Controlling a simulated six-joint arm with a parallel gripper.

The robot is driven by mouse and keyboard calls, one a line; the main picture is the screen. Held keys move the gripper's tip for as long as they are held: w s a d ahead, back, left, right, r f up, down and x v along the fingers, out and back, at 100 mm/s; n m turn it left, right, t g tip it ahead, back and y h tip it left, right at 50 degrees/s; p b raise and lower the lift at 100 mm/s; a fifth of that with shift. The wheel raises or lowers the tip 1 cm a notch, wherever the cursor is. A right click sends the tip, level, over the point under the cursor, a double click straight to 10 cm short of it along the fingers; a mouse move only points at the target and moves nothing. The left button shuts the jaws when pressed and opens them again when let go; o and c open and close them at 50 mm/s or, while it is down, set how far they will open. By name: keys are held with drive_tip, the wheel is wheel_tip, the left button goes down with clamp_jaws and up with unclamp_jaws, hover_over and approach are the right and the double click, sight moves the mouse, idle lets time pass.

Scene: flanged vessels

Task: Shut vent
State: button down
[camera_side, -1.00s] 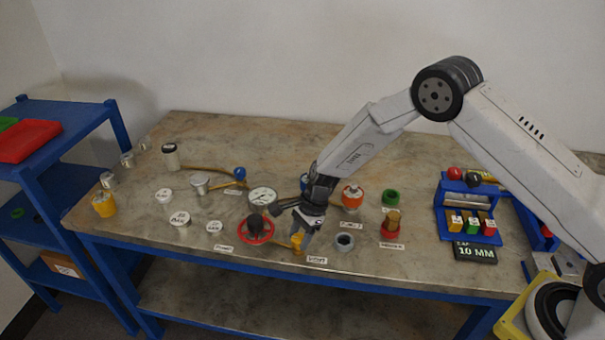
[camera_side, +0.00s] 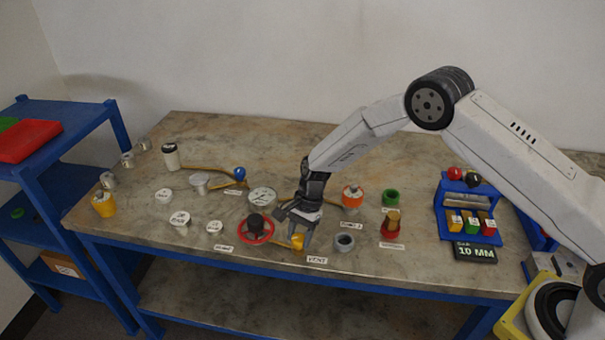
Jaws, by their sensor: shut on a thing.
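The vent is a small yellow-orange fitting (camera_side: 297,241) at the table's front edge, just behind a white label reading VENT (camera_side: 317,260). My gripper (camera_side: 298,234) points down over it, and its jaws are shut on the yellow part. The fingers hide some of the fitting, so I cannot tell its handle's angle. A red handwheel (camera_side: 257,230) with a dark hub stands just left of the gripper.
A gauge (camera_side: 262,197) stands behind the handwheel. A grey ring (camera_side: 344,242) and a red fitting (camera_side: 390,224) stand right of my gripper. An orange vessel (camera_side: 352,196) and green ring (camera_side: 391,197) are behind. A blue rack (camera_side: 467,210) stands at right.

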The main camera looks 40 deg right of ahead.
drive_tip(key=n+g+h, duration=0.1)
drive_tip(key=n, duration=0.2)
drive_tip(key=n+g, duration=0.1)
drive_tip(key=n, duration=0.3)
drive_tip(key=shift+w+a+h, duration=0.1)
drive_tip(key=shift+h, duration=0.3)
drive_tip(key=n+h, duration=0.1)
drive_tip(key=n, duration=0.2)
drive_tip(key=n+g+h, duration=0.1)
drive_tip(key=n, duration=0.2)
drive_tip(key=shift+a+n, duration=0.1)
drive_tip(key=shift+n, duration=0.3)
drive_tip(key=shift+c, duration=0.9)
unclamp_jaws()
drive_tip(key=v, duration=0.8)
drive_tip(key=shift+a+f, duration=0.1)
drive_tip(key=shift+a, duration=0.05)
